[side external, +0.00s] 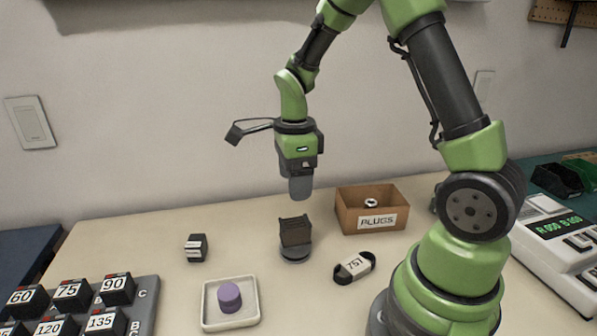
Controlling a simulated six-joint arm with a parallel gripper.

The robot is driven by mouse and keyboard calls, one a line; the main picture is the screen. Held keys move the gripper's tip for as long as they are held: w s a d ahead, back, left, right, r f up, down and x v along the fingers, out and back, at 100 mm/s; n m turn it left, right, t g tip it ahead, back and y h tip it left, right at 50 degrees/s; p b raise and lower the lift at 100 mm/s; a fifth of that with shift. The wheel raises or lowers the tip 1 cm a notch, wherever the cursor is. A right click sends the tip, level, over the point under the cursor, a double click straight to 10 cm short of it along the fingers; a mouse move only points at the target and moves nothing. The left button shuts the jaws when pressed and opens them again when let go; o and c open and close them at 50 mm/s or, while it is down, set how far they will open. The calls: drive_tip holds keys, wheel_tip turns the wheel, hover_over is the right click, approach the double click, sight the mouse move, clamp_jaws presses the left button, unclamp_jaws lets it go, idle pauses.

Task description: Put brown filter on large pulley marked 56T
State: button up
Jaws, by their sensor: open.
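A dark brown ridged block (295,229), which looks like the brown filter, stands upright on a round grey disc (296,255) in the middle of the table. The disc looks like the large pulley; I cannot read a 56T mark on it. My gripper (300,190) points down just above the block, apart from it. It is open and empty, with its fingers seen overlapping from this side.
A cardboard box labelled PLUGS (372,208) stands to the right, with a black belt with a 757-like tag (355,266) in front. A white tray (209,306) holds a purple cylinder (229,297). A small dark block with white stripes (196,247) lies left. A grey rack (146,305) of numbered blocks is front left.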

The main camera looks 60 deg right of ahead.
drive_tip(key=s+a+r+n+t+y, duration=0.1)
drive_tip(key=s+a+r+n+t, duration=0.2)
drive_tip(key=n, duration=0.8)
drive_tip(key=s+a+r+n+t+y, duration=0.1)
drive_tip(key=s+a+r+n+t, duration=0.3)
drive_tip(key=s+a+r+n, duration=0.3)
drive_tip(key=s+r+n, duration=0.3)
drive_tip(key=r+n, duration=0.2)
drive_tip(key=shift+s+a+r, duration=0.15)
drive_tip(key=shift+a+r, duration=0.05)
drive_tip(key=shift+a, duration=0.05)
